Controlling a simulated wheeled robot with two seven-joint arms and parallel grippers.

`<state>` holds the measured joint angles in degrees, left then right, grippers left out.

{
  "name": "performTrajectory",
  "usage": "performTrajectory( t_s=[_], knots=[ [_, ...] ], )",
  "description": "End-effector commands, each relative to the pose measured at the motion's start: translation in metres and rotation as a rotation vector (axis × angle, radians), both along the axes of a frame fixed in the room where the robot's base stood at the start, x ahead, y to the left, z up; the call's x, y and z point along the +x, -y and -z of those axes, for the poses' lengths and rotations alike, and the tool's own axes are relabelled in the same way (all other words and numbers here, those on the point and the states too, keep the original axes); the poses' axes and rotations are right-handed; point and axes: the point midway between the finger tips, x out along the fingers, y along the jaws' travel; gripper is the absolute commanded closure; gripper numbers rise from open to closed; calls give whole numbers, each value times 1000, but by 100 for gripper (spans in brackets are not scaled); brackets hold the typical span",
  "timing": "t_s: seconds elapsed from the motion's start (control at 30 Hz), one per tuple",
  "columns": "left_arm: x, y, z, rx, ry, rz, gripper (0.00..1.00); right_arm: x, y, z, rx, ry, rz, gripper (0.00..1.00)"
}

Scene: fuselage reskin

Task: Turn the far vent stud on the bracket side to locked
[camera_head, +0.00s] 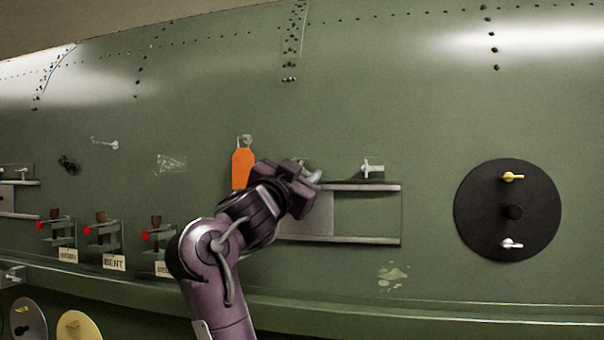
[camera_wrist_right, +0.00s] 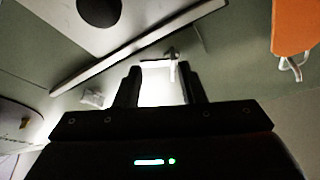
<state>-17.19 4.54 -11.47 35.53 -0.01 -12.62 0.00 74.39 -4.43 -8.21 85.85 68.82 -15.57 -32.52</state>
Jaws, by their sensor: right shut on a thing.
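A vent panel with a grey plate (camera_head: 308,224) between two rails (camera_head: 368,187) is on the green fuselage skin. One pale stud with a cross handle (camera_head: 372,167) stands at its upper right corner. My right gripper (camera_head: 314,177) is at its upper left corner, where the wrist and jaws hide most of the other stud. In the right wrist view the two dark fingers (camera_wrist_right: 162,75) stand around the bracket-side stud (camera_wrist_right: 172,54), shut on it. Its handle's exact angle is hard to tell in the glare. My left gripper is not in view.
An orange tag (camera_head: 242,168) hangs from a hook just left of my right wrist. Several brackets with red parts (camera_head: 104,231) and labels are at the lower left. A black round disc (camera_head: 507,210) with yellow and silver studs is at right. A ledge (camera_head: 420,312) runs below.

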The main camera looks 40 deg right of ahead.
Motion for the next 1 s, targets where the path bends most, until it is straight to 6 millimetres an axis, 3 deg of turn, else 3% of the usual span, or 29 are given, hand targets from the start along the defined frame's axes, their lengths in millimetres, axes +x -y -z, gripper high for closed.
performTrajectory(
  t_s=[0.8,0.83,1.0],
  knots=[
    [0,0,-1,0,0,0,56,1,-1,2,92,109,-1,86],
    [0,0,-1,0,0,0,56,1,-1,2,92,109,-1,61],
    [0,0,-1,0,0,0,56,1,-1,2,92,109,-1,42]
  ],
)
